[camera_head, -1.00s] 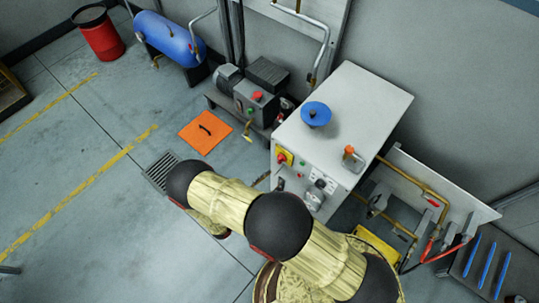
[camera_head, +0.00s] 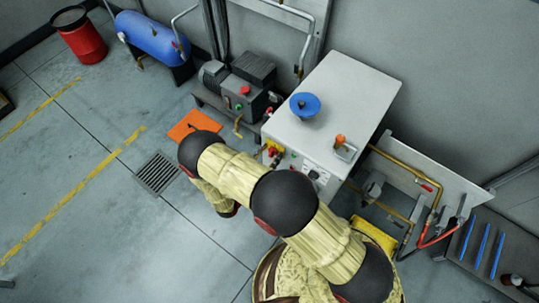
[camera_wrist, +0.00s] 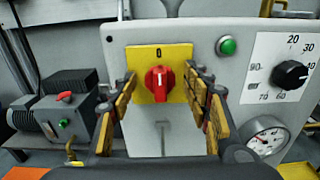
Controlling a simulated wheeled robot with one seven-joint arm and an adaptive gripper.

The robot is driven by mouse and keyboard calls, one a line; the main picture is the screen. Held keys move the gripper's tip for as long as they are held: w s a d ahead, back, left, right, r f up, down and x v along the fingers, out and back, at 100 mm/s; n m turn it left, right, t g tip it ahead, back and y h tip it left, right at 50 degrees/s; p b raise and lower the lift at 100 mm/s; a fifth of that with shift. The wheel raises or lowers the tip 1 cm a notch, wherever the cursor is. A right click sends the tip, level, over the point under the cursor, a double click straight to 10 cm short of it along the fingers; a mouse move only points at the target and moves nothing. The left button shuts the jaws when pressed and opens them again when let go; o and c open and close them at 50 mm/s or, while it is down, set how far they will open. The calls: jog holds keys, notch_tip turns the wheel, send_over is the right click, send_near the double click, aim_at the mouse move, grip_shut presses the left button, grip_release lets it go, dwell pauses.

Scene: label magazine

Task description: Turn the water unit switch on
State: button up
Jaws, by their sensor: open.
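The water unit is a pale cabinet (camera_head: 350,90); its front panel also fills the wrist view (camera_wrist: 205,50). The switch is a red rotary knob (camera_wrist: 159,82) on a yellow plate marked 0 at the top. Its handle stands upright, in line with the 0. The switch also shows small in the head view (camera_head: 274,150), beside my arm. My gripper (camera_wrist: 160,92) is open in the wrist view, with one finger on each side of the knob. The knob lies between the fingers; I cannot tell whether they touch it.
A green button (camera_wrist: 228,46), a black dial (camera_wrist: 290,75) and a gauge (camera_wrist: 268,136) sit right of the switch. A pump unit (camera_head: 245,88) stands left of the cabinet. A pipe board (camera_head: 425,180) is at right. Open floor lies at left.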

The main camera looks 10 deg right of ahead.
jog(key=c, duration=1.1)
